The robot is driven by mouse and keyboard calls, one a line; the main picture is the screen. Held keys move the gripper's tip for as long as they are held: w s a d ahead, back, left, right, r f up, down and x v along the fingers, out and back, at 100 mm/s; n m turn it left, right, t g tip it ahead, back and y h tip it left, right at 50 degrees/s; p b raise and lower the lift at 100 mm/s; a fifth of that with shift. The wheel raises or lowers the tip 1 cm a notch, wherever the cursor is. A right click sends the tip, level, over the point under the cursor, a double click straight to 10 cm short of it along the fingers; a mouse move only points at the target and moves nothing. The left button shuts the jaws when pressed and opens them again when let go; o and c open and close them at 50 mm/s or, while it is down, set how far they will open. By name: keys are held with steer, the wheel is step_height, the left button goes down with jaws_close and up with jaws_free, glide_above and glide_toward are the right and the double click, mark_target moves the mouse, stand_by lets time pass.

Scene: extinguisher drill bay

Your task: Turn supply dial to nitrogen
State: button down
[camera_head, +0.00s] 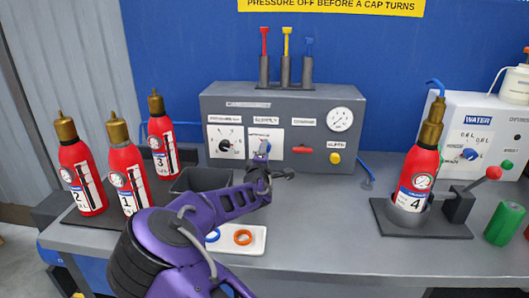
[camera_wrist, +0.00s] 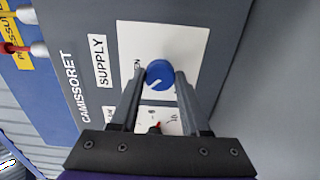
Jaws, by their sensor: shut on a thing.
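The supply dial is a blue round knob (camera_wrist: 160,73) with a white pointer mark, on a white plate (camera_wrist: 188,46) under the SUPPLY label (camera_wrist: 101,61). In the wrist view the panel appears turned on its side. My gripper (camera_wrist: 160,77) has one finger on each side of the knob and is shut on it. The printing around the knob is mostly hidden by the knob and fingers, so I cannot read the setting. In the head view my gripper (camera_head: 262,151) is at the supply plate (camera_head: 276,136) on the grey cabinet (camera_head: 330,92) and covers most of the knob.
A black pressure-side dial (camera_head: 224,146) is just left of the supply plate. A red button (camera_head: 303,153), yellow button (camera_head: 335,158) and gauge (camera_head: 341,119) are to the right. Red extinguishers (camera_head: 129,185) stand left; extinguisher 4 (camera_head: 417,174) stands right. A dark bin (camera_head: 203,180) sits below.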

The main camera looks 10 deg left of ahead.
stand_by(0.3)
steer(key=shift+c, duration=1.9)
jaws_free()
steer(key=shift+s, duration=0.1)
steer(key=s+p, duration=0.1)
steer(key=s, duration=1.6)
steer(key=shift+s, duration=0.15)
